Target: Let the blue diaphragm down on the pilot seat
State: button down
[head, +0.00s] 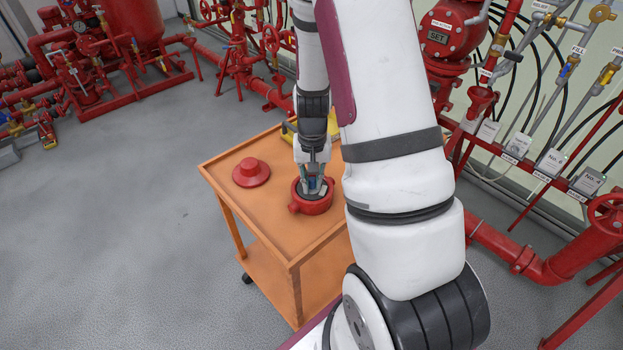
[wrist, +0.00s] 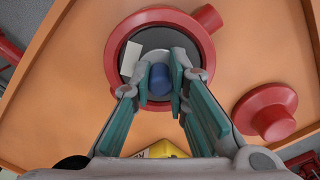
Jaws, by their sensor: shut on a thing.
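The red valve body (head: 318,207) stands on the orange cart, round and open at the top. In the wrist view the red valve body (wrist: 113,50) has a dark inside with a pale patch at its left. My gripper (head: 314,186) points down into this opening. In the wrist view my gripper (wrist: 163,72) is shut on the blue diaphragm (wrist: 160,80), which shows as a small blue cylinder between the teal finger pads. The pilot seat is hidden under the fingers and the blue part, so I cannot tell whether they touch.
A red flanged cap (head: 251,172) lies on the orange cart (head: 228,163), left of the valve body; it also shows in the wrist view (wrist: 270,112). A yellow item (head: 333,124) is at the cart's back. Red pipework stands around; the grey floor at left is clear.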

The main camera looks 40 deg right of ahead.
jog(key=shift+f, duration=0.25)
jog(key=c, duration=1.5)
grip_release()
jog(key=shift+o, duration=0.2)
jog(key=shift+r, duration=0.1)
jog(key=shift+r+p, duration=2.15)
jog(key=shift+r, duration=1.85)
